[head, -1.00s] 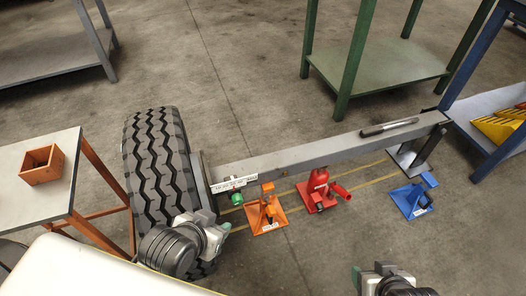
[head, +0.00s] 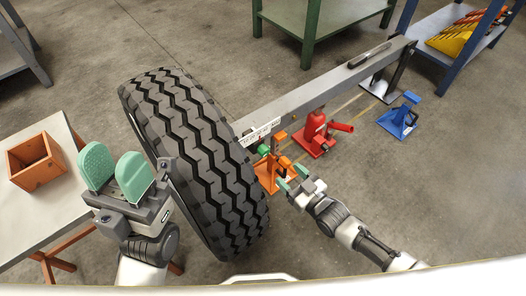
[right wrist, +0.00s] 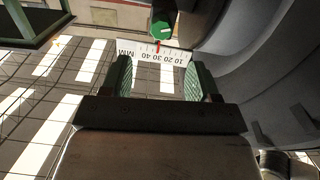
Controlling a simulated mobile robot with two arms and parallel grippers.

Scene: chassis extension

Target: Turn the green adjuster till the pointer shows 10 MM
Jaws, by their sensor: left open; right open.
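The green adjuster (head: 264,150) sits at the tire end of the grey beam, by a white scale plate (head: 260,133). In the right wrist view the adjuster (right wrist: 162,31) is a round green knob above the scale (right wrist: 155,55), whose MM numbers appear upside down. A small red pointer (right wrist: 158,44) stands near the 20 to 30 marks; its exact reading is unclear. My right gripper (head: 293,178) is open and empty, just short of the adjuster, with its fingers to either side of the scale in the wrist view. My left gripper (head: 115,170) is open and empty, left of the tire.
A large tire (head: 195,160) stands between my grippers. An orange jack stand (head: 268,176), red jack (head: 317,135) and blue stand (head: 400,118) are on the floor by the beam (head: 330,85). A table with an orange box (head: 37,165) is at left.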

